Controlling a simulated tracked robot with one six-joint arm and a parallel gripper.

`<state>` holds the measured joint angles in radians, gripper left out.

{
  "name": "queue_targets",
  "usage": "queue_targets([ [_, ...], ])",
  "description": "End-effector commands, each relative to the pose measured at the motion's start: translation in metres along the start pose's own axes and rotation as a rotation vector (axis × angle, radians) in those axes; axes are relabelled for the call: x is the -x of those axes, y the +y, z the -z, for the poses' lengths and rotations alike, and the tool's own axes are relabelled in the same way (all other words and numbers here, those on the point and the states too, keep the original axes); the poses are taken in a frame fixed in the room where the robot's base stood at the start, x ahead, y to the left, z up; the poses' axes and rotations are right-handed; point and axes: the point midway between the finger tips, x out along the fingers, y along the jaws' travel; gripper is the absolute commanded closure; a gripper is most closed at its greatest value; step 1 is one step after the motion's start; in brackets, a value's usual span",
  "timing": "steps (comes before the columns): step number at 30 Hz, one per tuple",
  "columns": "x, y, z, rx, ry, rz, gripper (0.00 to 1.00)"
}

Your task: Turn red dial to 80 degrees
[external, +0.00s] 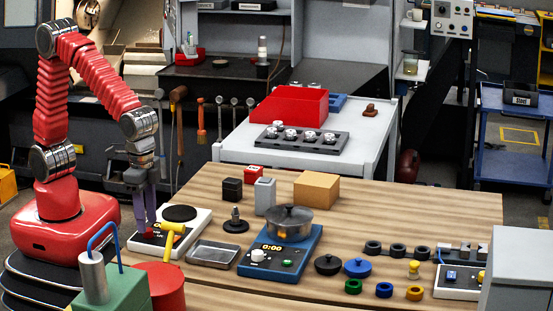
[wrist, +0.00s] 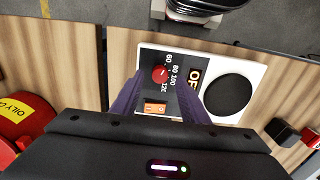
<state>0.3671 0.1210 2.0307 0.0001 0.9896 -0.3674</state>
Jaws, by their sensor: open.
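The red dial (wrist: 160,74) sits on the dark panel of a white hotplate (external: 199,238), beside printed numbers 60, 80, 100 and 120. The dial's pointer is too small to read. The hotplate (wrist: 258,62) also carries a round black plate (wrist: 229,94), a display (wrist: 195,77) reading OFF and an orange switch (wrist: 155,108). My gripper (external: 146,226) points down over the hotplate's left end. In the wrist view its purple fingers (wrist: 162,78) are open, one on each side of the dial. Contact with the dial cannot be told.
A yellow-handled object (external: 174,230) stands close in front of the hotplate. A red cylinder (external: 166,288) and a green box (external: 118,292) are nearer the camera. A metal tray (external: 213,254) and a blue cooker (external: 262,262) with a pot lie to the right.

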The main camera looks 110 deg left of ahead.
Motion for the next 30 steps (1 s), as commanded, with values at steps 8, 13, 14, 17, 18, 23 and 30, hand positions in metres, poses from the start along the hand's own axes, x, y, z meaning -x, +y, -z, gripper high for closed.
queue_targets([
  [8, -0.023, 0.000, 0.000, 0.000, -0.001, 0.000, 0.59],
  [13, -0.024, 0.000, 0.000, 0.000, 0.000, 0.000, 0.59],
  [14, -0.024, 0.000, 0.000, 0.000, 0.000, 0.000, 0.59],
  [17, -0.024, 0.000, 0.000, 0.000, 0.000, 0.000, 0.61],
  [18, -0.024, 0.000, 0.000, 0.000, 0.000, 0.000, 0.64],
  [23, -0.024, 0.000, 0.000, 0.000, 0.000, 0.000, 0.75],
  [30, -0.024, 0.000, 0.000, 0.000, 0.000, 0.000, 0.92],
])
